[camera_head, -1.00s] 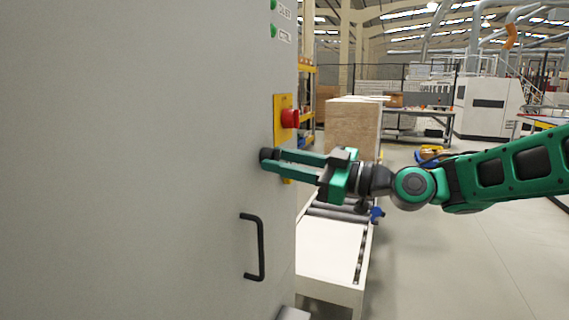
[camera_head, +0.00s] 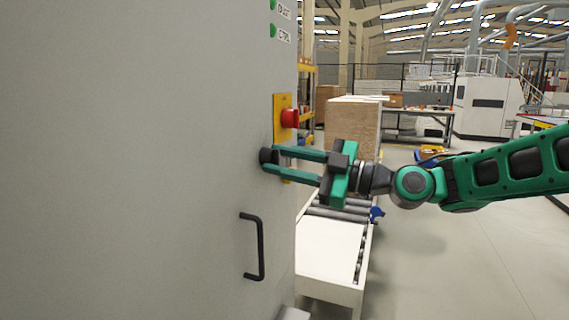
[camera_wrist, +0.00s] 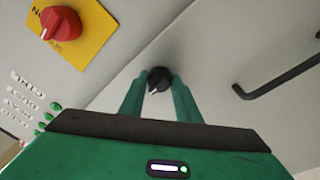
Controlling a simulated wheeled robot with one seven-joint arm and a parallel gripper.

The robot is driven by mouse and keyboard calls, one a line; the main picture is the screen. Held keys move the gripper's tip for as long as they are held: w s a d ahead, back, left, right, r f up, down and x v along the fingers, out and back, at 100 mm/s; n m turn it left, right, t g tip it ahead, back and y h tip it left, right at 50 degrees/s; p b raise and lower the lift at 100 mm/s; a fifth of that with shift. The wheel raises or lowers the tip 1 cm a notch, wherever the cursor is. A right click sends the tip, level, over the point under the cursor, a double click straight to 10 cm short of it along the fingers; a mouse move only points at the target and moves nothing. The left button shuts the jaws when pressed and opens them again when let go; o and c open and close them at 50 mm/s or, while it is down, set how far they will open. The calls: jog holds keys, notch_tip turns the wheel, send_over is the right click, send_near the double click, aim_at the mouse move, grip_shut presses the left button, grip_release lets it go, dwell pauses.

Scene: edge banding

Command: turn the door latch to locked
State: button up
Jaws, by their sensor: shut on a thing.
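The door latch (camera_head: 267,157) is a small black round knob on the grey cabinet door (camera_head: 150,160). It also shows in the wrist view (camera_wrist: 159,78), with a pale pointer mark on its face. My gripper (camera_head: 272,159) reaches in from the right with its two green fingers shut on the knob, one on either side. In the wrist view the fingertips (camera_wrist: 158,88) flank the knob. The fingers hide part of the knob's edge.
A red knob (camera_head: 289,118) on a yellow plate sits just above the latch. A black bar handle (camera_head: 261,247) sticks out below it. A roller conveyor (camera_head: 335,250) with stacked boards (camera_head: 352,128) stands behind. Grey floor lies open at the right.

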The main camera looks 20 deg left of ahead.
jog(key=shift+w+f, duration=0.2)
jog(key=o, duration=1)
jog(key=shift+o, duration=0.2)
jog(key=shift+r, duration=0.1)
jog(key=shift+s, duration=0.1)
jog(key=d+f, duration=0.1)
jog(key=d, duration=0.9)
jog(key=shift+s+d, duration=0.3)
jog(key=shift+d, duration=0.1)
jog(key=shift+f, duration=0.15)
